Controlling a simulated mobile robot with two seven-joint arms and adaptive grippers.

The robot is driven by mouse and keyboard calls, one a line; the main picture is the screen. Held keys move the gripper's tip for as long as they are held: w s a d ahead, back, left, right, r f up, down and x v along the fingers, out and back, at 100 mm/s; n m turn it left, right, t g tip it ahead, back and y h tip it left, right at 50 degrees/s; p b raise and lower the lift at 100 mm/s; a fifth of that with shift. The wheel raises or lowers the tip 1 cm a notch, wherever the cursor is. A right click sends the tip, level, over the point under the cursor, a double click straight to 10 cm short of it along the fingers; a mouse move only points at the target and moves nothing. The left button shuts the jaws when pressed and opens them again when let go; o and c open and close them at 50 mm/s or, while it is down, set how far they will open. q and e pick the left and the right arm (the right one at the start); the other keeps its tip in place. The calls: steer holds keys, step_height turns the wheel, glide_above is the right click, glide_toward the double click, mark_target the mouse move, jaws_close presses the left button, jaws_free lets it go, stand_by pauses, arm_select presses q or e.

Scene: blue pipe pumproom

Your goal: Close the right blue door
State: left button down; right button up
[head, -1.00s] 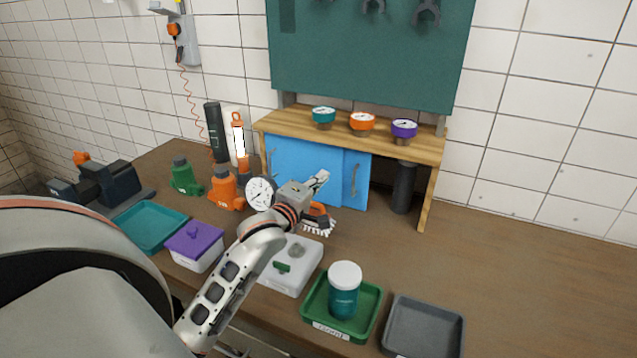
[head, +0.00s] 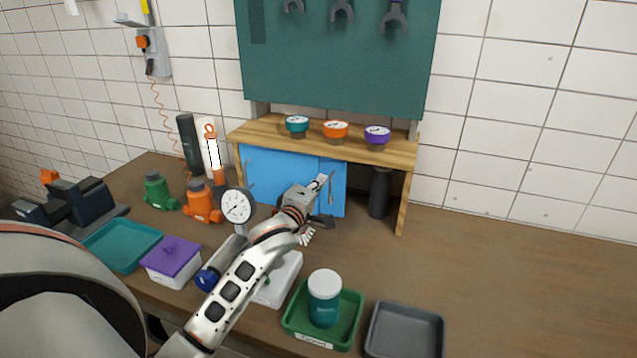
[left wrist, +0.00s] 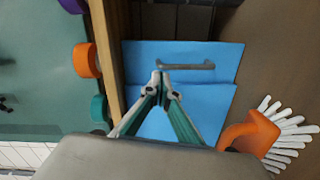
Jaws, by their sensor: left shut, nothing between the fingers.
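The right blue door (head: 338,200) stands under the wooden shelf, partly overlapped by the left blue door (head: 270,172). The right door also shows in the left wrist view (left wrist: 222,58), with its grey bar handle (left wrist: 190,66). My left gripper (head: 321,182) is in front of the doors near the seam between them. In the left wrist view its fingertips (left wrist: 162,80) are together and empty, close to one end of the handle; I cannot tell whether they touch it. My right gripper is not in view.
Right of the doors the cabinet is open, with a dark bottle (head: 380,192) inside. A dial gauge (head: 237,206) stands left of my arm. An orange-handled brush (left wrist: 252,134) lies close to the doors. Trays and a teal jar (head: 324,300) are in front; the bench right is clear.

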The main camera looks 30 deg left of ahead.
arm_select(q)
steer(key=d, duration=0.2)
steer(key=w+d, duration=0.1)
steer(key=d, duration=0.1)
steer(key=shift+a, duration=0.1)
stand_by(0.5)
